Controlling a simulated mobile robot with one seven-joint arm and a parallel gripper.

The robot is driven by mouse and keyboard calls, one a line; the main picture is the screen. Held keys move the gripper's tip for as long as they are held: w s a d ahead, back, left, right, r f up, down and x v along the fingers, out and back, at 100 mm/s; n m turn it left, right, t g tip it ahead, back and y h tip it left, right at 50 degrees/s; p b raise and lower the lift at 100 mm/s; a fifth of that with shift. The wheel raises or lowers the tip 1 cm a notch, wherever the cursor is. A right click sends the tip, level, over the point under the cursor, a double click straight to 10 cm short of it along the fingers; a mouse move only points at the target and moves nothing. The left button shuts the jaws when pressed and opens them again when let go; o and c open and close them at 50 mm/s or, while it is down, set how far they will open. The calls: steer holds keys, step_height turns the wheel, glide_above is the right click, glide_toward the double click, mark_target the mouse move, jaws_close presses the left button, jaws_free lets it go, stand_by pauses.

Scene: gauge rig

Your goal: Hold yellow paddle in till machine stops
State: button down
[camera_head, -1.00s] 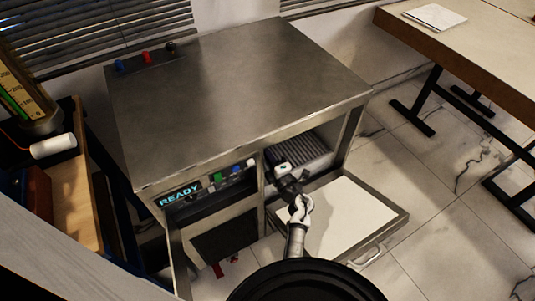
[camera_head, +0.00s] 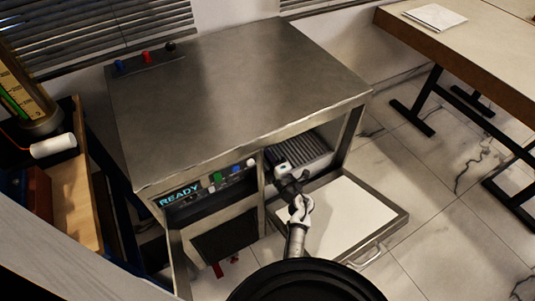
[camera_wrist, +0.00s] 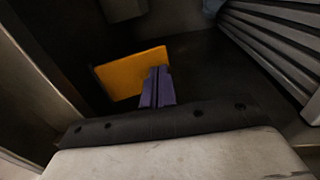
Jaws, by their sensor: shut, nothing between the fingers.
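The yellow paddle (camera_wrist: 128,74) shows in the wrist view as a flat, tilted orange-yellow plate inside a dark compartment. My gripper (camera_wrist: 158,72) is shut, with its purple fingers together and nothing between them. The fingertips overlap the paddle's lower right part in the picture; I cannot tell whether they press on it. In the head view my gripper (camera_head: 284,184) reaches into the right-hand opening of the metal machine (camera_head: 235,85), and the paddle is hidden there. The machine's display (camera_head: 180,195) reads READY.
A lowered door (camera_head: 350,215) with a white inner face lies open below the compartment. Grey ribbed fins (camera_wrist: 275,45) stand at the compartment's right. Coloured buttons (camera_head: 217,177) sit beside the display. A table (camera_head: 480,45) stands at the right, with open floor between.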

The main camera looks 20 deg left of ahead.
stand_by(0.8)
steer(key=b+v, duration=0.1)
steer(key=v, duration=1.2)
steer(key=shift+s+d+b, duration=0.2)
steer(key=shift+d+b, duration=0.15)
steer(key=shift+b, duration=0.05)
